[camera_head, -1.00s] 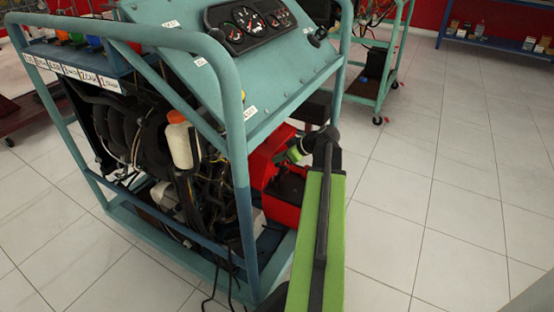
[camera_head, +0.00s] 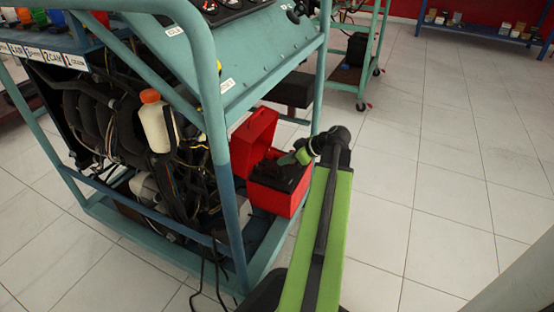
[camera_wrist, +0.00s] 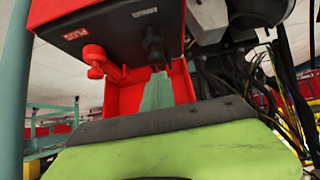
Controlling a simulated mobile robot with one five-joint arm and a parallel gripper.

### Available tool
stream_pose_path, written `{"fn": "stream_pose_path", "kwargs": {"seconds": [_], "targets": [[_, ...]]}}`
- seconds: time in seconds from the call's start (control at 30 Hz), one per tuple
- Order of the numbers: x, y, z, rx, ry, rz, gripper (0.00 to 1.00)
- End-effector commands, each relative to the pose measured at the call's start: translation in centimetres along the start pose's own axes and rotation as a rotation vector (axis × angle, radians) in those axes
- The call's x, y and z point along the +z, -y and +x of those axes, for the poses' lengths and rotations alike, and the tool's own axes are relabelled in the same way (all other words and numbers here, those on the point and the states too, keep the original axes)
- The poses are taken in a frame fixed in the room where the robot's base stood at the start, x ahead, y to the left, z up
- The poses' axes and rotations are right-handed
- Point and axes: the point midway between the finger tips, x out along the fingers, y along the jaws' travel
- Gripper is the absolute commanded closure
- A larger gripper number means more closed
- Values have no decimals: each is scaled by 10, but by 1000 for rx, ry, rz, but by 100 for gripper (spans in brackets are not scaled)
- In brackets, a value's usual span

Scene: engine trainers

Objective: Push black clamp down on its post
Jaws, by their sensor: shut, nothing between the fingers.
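The black clamp (camera_wrist: 153,42) shows dark against the black battery top (camera_wrist: 125,25) in the wrist view. In the head view I cannot make it out clearly on the dark battery top (camera_head: 280,174). The red clamp (camera_wrist: 95,60) sits left of it, by a PLUS label. My gripper (camera_head: 287,159) is over the battery in the head view. In the wrist view its narrow grey-green fingers (camera_wrist: 158,78) are together and empty, pointing at the black clamp. I cannot tell whether they touch it, or how far down its post it sits.
The red battery box (camera_head: 277,200) has a raised red lid (camera_head: 254,138). It sits inside the teal engine stand (camera_head: 222,160), whose upright is left of my arm. Hoses and a white bottle (camera_head: 157,125) fill the stand. Tiled floor to the right is clear.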

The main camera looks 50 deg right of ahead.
Motion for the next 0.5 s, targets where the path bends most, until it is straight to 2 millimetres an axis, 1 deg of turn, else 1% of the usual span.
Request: {"fn": "stream_pose_path", "kwargs": {"seconds": [0.03,0.1,0.3,0.5], "targets": [[10,0,4,1,0,1,100],[17,0,4,0,0,0,100],[35,0,8,-1,5,0,100],[46,1,11,-4,8,1,100]]}}
